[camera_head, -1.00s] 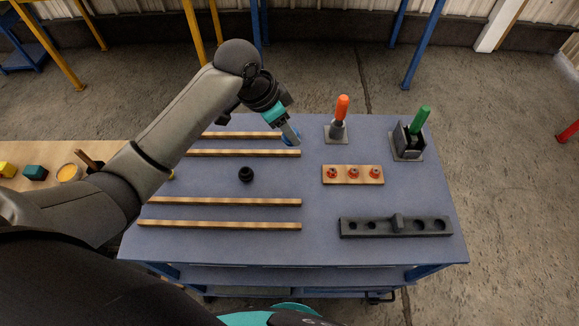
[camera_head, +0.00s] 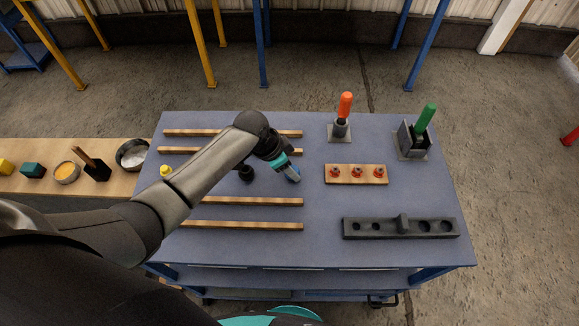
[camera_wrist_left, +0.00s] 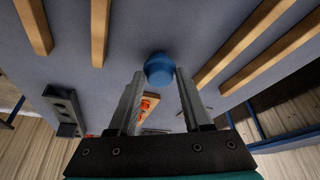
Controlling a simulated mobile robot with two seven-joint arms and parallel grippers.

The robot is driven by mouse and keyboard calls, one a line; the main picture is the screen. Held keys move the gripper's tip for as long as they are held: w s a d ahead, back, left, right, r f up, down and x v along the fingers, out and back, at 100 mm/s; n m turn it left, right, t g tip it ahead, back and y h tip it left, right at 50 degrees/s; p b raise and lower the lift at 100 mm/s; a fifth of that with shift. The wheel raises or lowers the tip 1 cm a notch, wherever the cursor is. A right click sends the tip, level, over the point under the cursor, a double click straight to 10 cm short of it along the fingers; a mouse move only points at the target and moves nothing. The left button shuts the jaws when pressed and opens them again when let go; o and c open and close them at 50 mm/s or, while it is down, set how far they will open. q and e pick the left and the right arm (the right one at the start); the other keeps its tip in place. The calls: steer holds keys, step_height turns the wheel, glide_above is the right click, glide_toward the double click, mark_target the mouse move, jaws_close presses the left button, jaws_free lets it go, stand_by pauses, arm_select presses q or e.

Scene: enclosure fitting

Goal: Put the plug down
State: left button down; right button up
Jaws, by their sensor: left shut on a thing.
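The plug (camera_head: 295,178) is a small blue round piece, held at the fingertips of my left gripper (camera_head: 290,171). In the left wrist view the blue plug (camera_wrist_left: 159,68) sits between the two finger ends of the left gripper (camera_wrist_left: 160,78), which is shut on it. The plug is over the middle of the blue-grey table top (camera_head: 320,215), right of a black round piece (camera_head: 245,174) that my arm partly hides. I cannot tell whether the plug touches the table. My right gripper is not in view.
Wooden strips (camera_head: 250,201) lie left of centre. A wooden block with red-ringed holes (camera_head: 345,174) and a dark holed bar (camera_head: 385,228) lie to the right. An orange-handled tool (camera_head: 345,105) and a green-handled tool (camera_head: 425,118) stand behind. The table between strips and blocks is clear.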

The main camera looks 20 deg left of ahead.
arm_select(q)
steer(key=shift+c, duration=1.7)
jaws_free()
steer(key=p+v, duration=0.2)
steer(key=v, duration=1)
